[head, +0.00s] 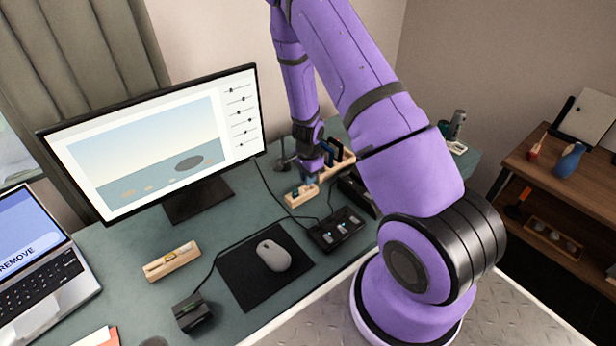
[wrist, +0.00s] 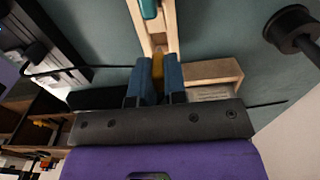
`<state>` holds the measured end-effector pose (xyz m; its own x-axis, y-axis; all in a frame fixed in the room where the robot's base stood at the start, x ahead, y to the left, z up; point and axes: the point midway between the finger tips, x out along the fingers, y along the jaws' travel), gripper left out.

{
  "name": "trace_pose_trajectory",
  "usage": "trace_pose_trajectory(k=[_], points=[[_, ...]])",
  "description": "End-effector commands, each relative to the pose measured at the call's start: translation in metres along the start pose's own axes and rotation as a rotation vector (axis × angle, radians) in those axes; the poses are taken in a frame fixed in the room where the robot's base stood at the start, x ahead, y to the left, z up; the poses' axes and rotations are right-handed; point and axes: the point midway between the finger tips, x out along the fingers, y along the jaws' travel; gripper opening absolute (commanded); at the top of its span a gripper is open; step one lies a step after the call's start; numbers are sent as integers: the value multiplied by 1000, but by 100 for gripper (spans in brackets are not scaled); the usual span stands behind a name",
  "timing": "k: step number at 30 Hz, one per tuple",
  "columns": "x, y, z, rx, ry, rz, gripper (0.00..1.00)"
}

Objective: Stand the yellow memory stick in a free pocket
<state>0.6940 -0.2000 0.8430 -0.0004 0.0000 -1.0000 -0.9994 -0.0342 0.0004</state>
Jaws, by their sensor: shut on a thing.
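The yellow memory stick (wrist: 158,62) shows between the two blue fingers of my gripper (wrist: 159,76) in the wrist view, and the gripper is shut on it. A pale wooden rack (wrist: 136,14) runs up the picture just beyond the fingertips, with a teal thing (wrist: 149,8) in it. The stick is at the near end of this rack; whether it is inside a pocket I cannot tell. In the head view my gripper (head: 309,178) points down over the back of the desk, close to a low wooden rack (head: 299,200). The stick's lower end is hidden.
A larger wooden holder with dark items (head: 334,154) stands close behind my gripper. A black box with slots (head: 337,229), a mouse (head: 273,255) and a monitor (head: 160,140) are nearby. A wooden tray (head: 158,270) with a yellow-and-white thing lies front left.

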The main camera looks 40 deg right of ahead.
Motion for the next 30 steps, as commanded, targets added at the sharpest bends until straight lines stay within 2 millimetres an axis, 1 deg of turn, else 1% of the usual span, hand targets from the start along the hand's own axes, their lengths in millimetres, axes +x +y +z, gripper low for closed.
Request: trace_pose_trajectory(k=[20, 30], points=[[0, 0, 0, 0, 0, 0, 0], [6, 0, 0, 0, 0, 0, 0]])
